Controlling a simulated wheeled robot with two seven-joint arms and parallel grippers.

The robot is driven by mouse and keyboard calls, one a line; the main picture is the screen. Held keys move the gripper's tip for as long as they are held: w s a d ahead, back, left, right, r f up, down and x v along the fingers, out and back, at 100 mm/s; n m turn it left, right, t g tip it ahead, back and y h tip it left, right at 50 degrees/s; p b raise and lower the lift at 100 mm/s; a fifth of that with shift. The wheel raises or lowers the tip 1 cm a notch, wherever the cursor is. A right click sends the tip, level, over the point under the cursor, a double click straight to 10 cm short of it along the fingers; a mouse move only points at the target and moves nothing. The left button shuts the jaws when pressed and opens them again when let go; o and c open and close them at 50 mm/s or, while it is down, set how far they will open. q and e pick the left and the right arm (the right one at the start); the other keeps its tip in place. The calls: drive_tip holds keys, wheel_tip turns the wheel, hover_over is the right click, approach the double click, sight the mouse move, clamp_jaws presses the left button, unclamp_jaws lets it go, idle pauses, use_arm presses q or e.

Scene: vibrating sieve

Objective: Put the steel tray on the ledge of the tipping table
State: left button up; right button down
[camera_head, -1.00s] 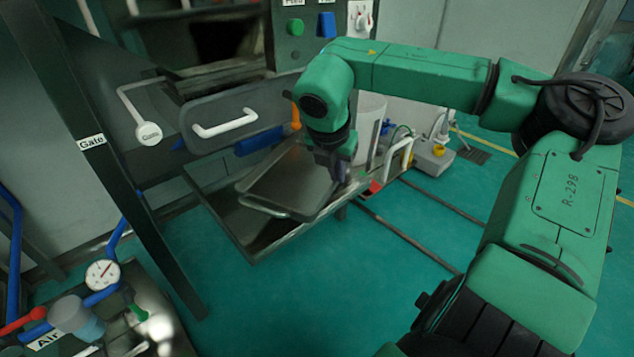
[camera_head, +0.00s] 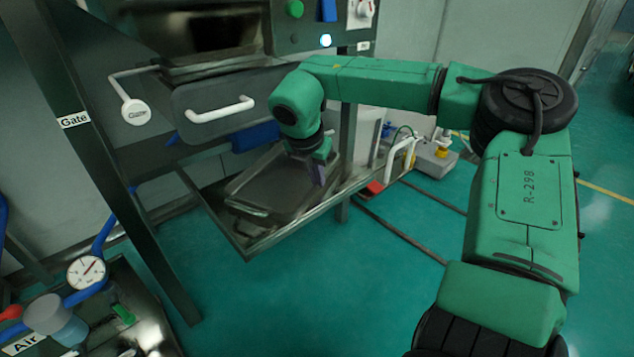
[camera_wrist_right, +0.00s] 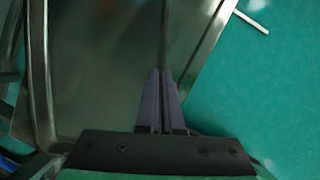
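The steel tray (camera_head: 275,182) is a shallow grey pan with a raised rim. In the head view it lies low over the ledge (camera_head: 290,232) of the tipping table, a dark metal shelf with a raised front edge. It looks nearly flat on the ledge; full contact cannot be told. My right gripper (camera_head: 320,176) points down at the tray's right side. In the wrist view, the two fingers of the right gripper (camera_wrist_right: 163,88) are close together on the rim of the tray (camera_wrist_right: 100,70). My left gripper is not in view.
A hatch with a white handle (camera_head: 220,110) stands behind the tray. A post marked Gate (camera_head: 85,130) rises at the left, near a pressure gauge (camera_head: 87,272). A lamp (camera_head: 326,41) glows on the panel. Green floor in front of the ledge is clear.

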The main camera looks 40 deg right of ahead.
drive_tip(key=c, duration=1.1)
unclamp_jaws()
